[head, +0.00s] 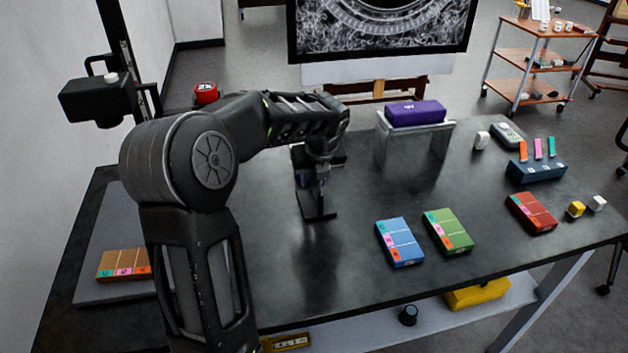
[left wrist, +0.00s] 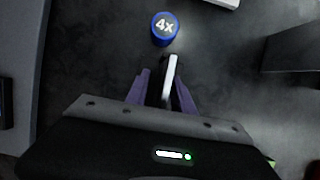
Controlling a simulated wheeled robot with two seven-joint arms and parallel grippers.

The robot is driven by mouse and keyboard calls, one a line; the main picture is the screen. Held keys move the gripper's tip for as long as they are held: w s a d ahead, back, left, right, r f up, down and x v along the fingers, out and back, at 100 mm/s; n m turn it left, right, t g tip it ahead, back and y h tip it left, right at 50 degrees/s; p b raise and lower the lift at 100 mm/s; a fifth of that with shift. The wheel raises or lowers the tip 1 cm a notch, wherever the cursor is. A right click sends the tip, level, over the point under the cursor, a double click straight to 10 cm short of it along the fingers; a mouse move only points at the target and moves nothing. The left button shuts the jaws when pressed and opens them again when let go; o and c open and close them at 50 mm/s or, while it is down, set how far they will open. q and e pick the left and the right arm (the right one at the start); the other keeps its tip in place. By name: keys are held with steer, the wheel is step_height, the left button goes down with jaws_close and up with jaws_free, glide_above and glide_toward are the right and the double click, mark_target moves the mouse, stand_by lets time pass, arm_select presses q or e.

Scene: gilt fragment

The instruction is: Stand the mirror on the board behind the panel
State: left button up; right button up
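My left gripper (head: 322,172) is low over the middle of the dark table, pointing down. In the left wrist view its purple fingers (left wrist: 164,88) stand on both sides of a thin upright plate with a pale edge (left wrist: 171,72), likely the mirror. In the head view a dark upright piece with a flat foot (head: 318,214) shows beneath the gripper. I cannot tell whether the fingers press on it. A grey board (head: 95,285) lies at the table's left, partly behind my arm. A brown block with coloured labels (head: 124,264), possibly the panel, lies on it. My right gripper is not in view.
A blue cylinder marked 4x (left wrist: 165,28) stands just beyond the plate. A grey stand (head: 385,148) bears a purple case (head: 415,113). Blue (head: 400,242), green (head: 448,231) and red (head: 531,212) blocks lie at front right. A red 2x piece (head: 206,94) is at the back.

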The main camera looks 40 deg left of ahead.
arm_select(q)
steer(key=v, duration=1.1)
steer(key=shift+s+d+r, duration=0.1)
steer(key=shift+d+r, duration=0.05)
steer(key=shift+r, duration=0.1)
steer(key=shift+o, duration=0.2)
